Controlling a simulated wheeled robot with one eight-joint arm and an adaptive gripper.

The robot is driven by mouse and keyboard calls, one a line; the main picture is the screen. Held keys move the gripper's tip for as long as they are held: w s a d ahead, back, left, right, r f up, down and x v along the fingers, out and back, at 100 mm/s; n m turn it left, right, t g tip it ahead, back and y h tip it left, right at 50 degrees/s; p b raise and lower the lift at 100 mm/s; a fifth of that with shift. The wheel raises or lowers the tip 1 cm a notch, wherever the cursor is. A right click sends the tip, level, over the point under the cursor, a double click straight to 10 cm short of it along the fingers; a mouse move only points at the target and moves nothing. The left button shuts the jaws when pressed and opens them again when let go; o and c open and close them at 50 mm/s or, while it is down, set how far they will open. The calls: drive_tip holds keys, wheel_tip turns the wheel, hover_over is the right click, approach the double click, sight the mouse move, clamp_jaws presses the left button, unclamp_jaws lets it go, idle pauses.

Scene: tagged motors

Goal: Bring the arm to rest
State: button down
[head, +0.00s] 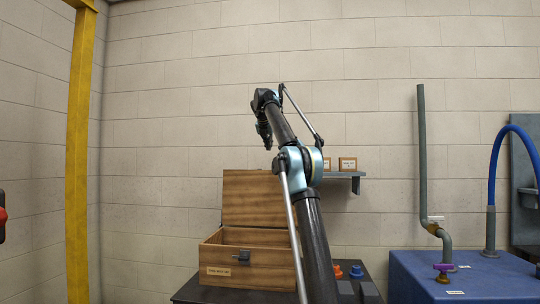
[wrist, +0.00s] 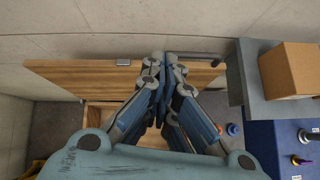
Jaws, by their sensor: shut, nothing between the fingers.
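My arm rises through the middle of the head view and bends to the upper left. My gripper (head: 265,140) hangs at its far end, high above the wooden box and apart from it. In the wrist view my gripper (wrist: 160,68) has its blue fingers drawn together, with nothing seen between them. It is seen from above, over the box's raised lid (wrist: 75,74).
A wooden box (head: 220,262) with its lid open stands on a dark table. A wall shelf (head: 345,175) holds small boxes (head: 348,164). A blue bench (head: 415,285) with pipes (head: 422,150) is at right. A yellow post (head: 79,150) stands left.

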drive_tip(key=s+d+f+m+g, duration=0.1)
drive_tip(key=s+d+f+m, duration=0.2)
drive_tip(key=s+f+m, duration=0.6)
drive_tip(key=s+d+f+m+g, duration=0.25)
drive_tip(key=s+f, duration=0.25)
drive_tip(key=s, duration=0.7)
drive_tip(key=s+d+f+m, duration=0.3)
drive_tip(key=s+f+m, duration=0.25)
drive_tip(key=s, duration=0.55)
drive_tip(key=s+f+m+g+y, duration=0.1)
drive_tip(key=s+f+m, duration=0.6)
drive_tip(key=s+f, duration=1)
drive_tip(key=s+f+m+g+y, duration=0.1)
drive_tip(key=s+f+m, duration=0.5)
drive_tip(key=s+f, duration=1.1)
wheel_tip(320, 180, down, 7)
drive_tip(key=shift+r+m+g+y, duration=0.2)
drive_tip(key=shift+m+g+y, duration=0.15)
drive_tip(key=shift+g, duration=0.3)
drive_tip(key=shift+d, duration=0.1)
drive_tip(key=shift+w+f, duration=0.2)
drive_tip(key=shift+w, duration=0.2)
